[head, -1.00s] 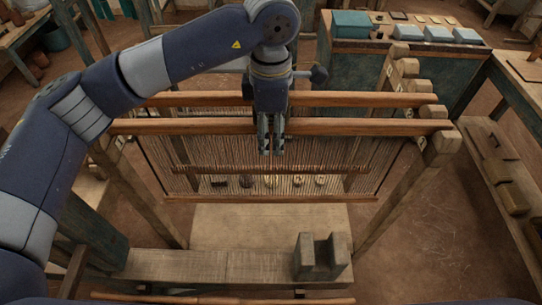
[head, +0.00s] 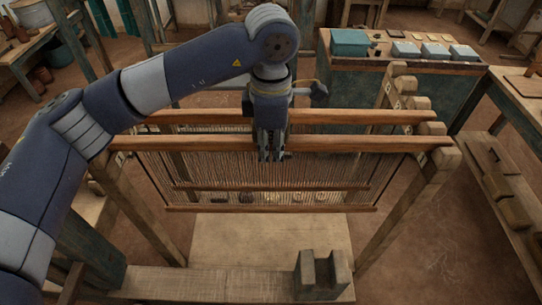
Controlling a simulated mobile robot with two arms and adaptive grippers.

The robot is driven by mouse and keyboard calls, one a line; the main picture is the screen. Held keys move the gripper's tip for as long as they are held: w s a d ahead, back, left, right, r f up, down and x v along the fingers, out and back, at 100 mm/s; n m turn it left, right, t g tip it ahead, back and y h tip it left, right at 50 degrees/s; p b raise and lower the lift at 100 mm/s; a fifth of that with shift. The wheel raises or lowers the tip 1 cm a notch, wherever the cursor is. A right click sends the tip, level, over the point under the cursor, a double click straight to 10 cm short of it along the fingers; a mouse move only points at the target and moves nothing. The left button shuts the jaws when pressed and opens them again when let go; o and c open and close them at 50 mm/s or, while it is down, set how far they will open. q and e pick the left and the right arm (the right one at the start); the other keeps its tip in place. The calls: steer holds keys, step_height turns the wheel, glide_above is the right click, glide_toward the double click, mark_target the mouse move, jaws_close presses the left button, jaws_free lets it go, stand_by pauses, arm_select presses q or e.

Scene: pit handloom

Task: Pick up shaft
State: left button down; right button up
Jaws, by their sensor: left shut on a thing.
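The shaft (head: 320,208) shows in the head view as a wooden lower bar with many pale threads rising from it. It hangs at the front of the loom, and I cannot make out its top edge clearly. My left gripper (head: 271,154) comes down from above at the middle of the loom's front top beam (head: 370,144). Its jaws are shut on the shaft, with the contact partly hidden by the fingers and beam. My right gripper is out of view.
A second beam (head: 350,117) runs behind the front one. A pale board (head: 270,240) and a notched wooden block (head: 322,274) lie below. A teal cabinet (head: 400,80) stands behind, and a bench (head: 505,195) stands at the right. Bare floor shows at lower right.

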mark_target(271, 139)
arm_select(q)
steer(key=shift+r+b, duration=0.9)
steer(key=shift+r, duration=0.5)
steer(key=shift+s+r, duration=0.15)
steer(key=shift+r, duration=0.05)
arm_select(e)
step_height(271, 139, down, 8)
steer(key=b, duration=0.6)
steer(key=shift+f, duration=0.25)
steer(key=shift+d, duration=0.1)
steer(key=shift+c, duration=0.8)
arm_select(q)
steer(key=s+r, duration=0.1)
steer(key=s, duration=1.4)
steer(key=shift+s+r, duration=0.3)
steer(key=shift+s, duration=0.1)
steer(key=shift+s, duration=0.15)
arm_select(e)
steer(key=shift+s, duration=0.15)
